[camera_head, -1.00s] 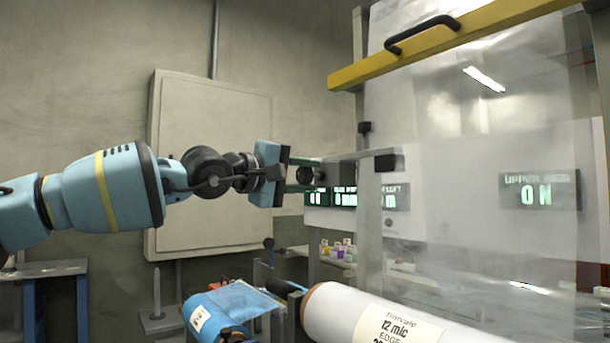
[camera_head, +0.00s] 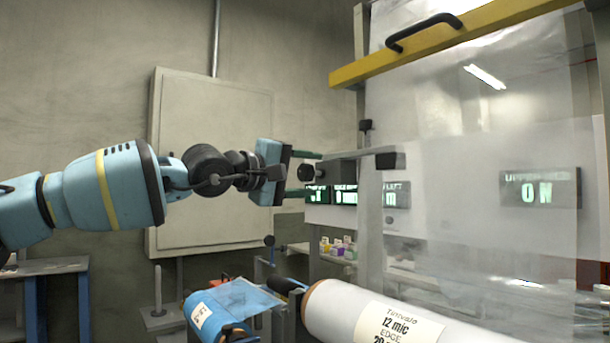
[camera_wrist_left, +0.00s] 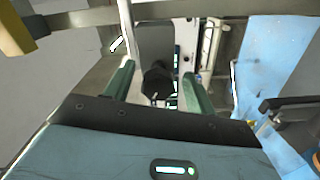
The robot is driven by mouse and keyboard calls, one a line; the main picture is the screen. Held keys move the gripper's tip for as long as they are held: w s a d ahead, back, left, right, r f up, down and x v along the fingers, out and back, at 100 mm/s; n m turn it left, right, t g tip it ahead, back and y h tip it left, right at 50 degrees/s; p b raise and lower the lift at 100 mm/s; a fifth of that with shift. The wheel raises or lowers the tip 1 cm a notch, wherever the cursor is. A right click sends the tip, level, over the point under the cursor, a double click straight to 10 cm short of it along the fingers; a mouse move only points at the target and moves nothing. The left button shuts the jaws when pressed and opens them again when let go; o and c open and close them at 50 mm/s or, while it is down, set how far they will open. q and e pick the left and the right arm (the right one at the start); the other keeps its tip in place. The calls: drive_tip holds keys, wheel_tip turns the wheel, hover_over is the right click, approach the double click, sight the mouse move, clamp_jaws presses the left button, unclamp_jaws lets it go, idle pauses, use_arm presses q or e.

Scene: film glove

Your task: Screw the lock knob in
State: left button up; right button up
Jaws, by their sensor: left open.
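The lock knob (camera_head: 305,173) is a dark round knob on the left side of a grey block (camera_head: 337,172) on the machine's bracket. My left gripper (camera_head: 314,174) reaches it from the left. Its green fingers are open, one above and one below the knob, with a gap to it on both sides. In the left wrist view the black knob (camera_wrist_left: 158,80) shows between the two green fingers (camera_wrist_left: 157,84). How far the knob is screwed in cannot be told. My right gripper is not in view.
A lit display panel (camera_head: 345,196) sits just below the block. A yellow bar (camera_head: 440,45) with a black handle runs above. Clear film (camera_head: 470,160) hangs at right. A film roll (camera_head: 345,305) and a blue roll (camera_head: 212,312) lie below.

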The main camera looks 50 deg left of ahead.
sight(303, 173)
use_arm(q)
drive_tip(key=shift+s+a+b, duration=0.2)
drive_tip(key=shift+s+b, duration=0.2)
drive_tip(key=shift+s, duration=1.9)
drive_tip(key=s, duration=0.3)
drive_tip(key=shift+s+a, duration=0.1)
drive_tip(key=shift+a, duration=0.05)
drive_tip(key=shift+a, duration=0.1)
